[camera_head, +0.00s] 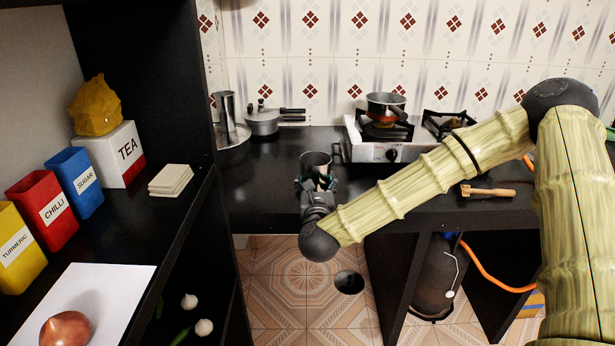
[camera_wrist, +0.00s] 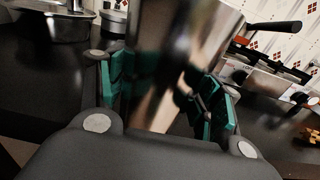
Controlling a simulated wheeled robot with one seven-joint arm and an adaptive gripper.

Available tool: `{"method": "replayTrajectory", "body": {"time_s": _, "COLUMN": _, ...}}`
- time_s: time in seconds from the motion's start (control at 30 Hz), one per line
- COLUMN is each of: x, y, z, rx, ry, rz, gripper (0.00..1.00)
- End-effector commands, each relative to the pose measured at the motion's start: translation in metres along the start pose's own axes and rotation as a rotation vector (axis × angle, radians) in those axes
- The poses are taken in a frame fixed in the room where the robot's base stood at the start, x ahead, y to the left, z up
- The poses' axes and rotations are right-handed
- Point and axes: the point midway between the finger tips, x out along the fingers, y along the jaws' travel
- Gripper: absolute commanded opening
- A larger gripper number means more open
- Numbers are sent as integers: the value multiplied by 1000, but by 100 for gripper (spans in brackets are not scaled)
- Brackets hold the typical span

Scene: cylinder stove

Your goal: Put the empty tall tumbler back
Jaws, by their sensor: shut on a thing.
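A shiny steel tumbler (camera_head: 316,160) is in my gripper (camera_head: 318,184) at the front part of the black counter. It is roughly upright in the head view. In the wrist view the tumbler (camera_wrist: 178,60) fills the middle and looks tilted, with the green finger pads (camera_wrist: 165,95) closed on both sides of it. Its inside is not clearly visible. I cannot tell whether its base touches the counter. Another tall steel vessel (camera_head: 225,104) stands at the back left of the counter, by a round steel dish (camera_head: 233,137).
A lidded pressure cooker (camera_head: 263,122) stands at the back. The stove (camera_head: 380,150) with a pan (camera_head: 386,103) is to the right. A wooden-handled tool (camera_head: 487,191) lies at the right front. The black counter (camera_head: 262,172) is clear left of my gripper. A dark shelf wall bounds the left.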

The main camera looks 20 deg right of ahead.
Motion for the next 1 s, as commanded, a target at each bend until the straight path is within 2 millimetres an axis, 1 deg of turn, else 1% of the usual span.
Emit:
{"method": "replayTrajectory", "body": {"time_s": 0.07, "x": 6, "y": 1, "z": 2, "rx": -1, "ry": -2, "rz": -3, "gripper": 36}}
{"method": "replayTrajectory", "body": {"time_s": 0.17, "x": 22, "y": 4, "z": 0, "rx": -1, "ry": -3, "rz": -2, "gripper": 36}}
{"method": "replayTrajectory", "body": {"time_s": 0.7, "x": 130, "y": 13, "z": -9, "rx": -2, "ry": -3, "rz": 0, "gripper": 36}}
{"method": "replayTrajectory", "body": {"time_s": 0.83, "x": 149, "y": 13, "z": -12, "rx": -2, "ry": -2, "rz": -1, "gripper": 36}}
{"method": "replayTrajectory", "body": {"time_s": 0.9, "x": 155, "y": 13, "z": -13, "rx": -2, "ry": -2, "rz": -2, "gripper": 36}}
{"method": "replayTrajectory", "body": {"time_s": 1.0, "x": 158, "y": 14, "z": -14, "rx": -1, "ry": -1, "rz": 0, "gripper": 36}}
